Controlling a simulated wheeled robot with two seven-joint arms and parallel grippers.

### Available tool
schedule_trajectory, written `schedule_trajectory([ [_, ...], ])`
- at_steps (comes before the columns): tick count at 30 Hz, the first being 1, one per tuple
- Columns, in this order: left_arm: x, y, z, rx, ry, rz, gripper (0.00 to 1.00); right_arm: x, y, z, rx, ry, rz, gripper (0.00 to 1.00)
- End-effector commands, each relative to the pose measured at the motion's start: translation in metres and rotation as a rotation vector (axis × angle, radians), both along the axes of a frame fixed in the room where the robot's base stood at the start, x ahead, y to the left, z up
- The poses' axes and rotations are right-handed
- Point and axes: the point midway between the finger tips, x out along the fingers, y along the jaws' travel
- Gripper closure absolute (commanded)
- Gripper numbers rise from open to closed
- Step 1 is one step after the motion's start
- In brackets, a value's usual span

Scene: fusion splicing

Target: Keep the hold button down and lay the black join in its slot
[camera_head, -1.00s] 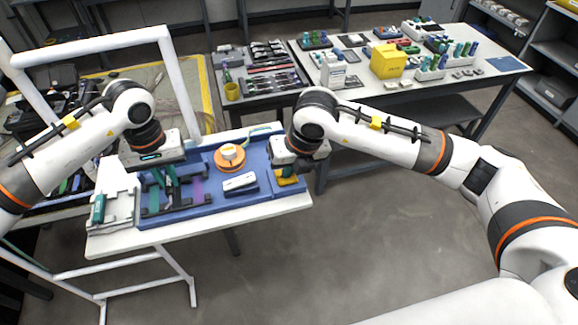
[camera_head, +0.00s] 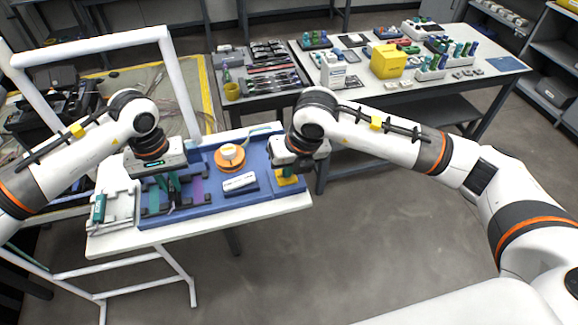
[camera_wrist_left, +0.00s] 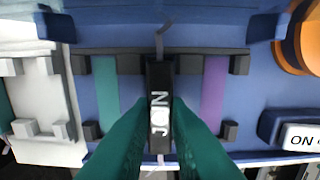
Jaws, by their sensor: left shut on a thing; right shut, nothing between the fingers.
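My left gripper (camera_head: 173,200) is over the left part of the blue board.
The blue board (camera_head: 222,209) also carries an orange round spool (camera_head: 230,158) and a white "ON" block (camera_head: 239,182). Dark clips flank the strips. A pale tray (camera_head: 121,208) with a teal piece stands at left. A side table (camera_head: 495,68) holds bottles and boxes.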

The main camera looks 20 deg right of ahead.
Motion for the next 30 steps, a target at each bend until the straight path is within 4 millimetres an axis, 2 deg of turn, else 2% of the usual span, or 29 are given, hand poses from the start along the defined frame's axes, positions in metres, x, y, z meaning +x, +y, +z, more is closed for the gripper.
schedule_trajectory([
  [13,0.0,0.0,-0.001,0.0,0.0,0.0,1.0,0.0,0.0,-0.001,-0.001,0.002,0.0,1.0],
  [30,0.0,0.0,-0.012,0.001,0.0,0.0,1.0,0.0,0.0,-0.001,-0.001,0.002,0.0,1.0],
])
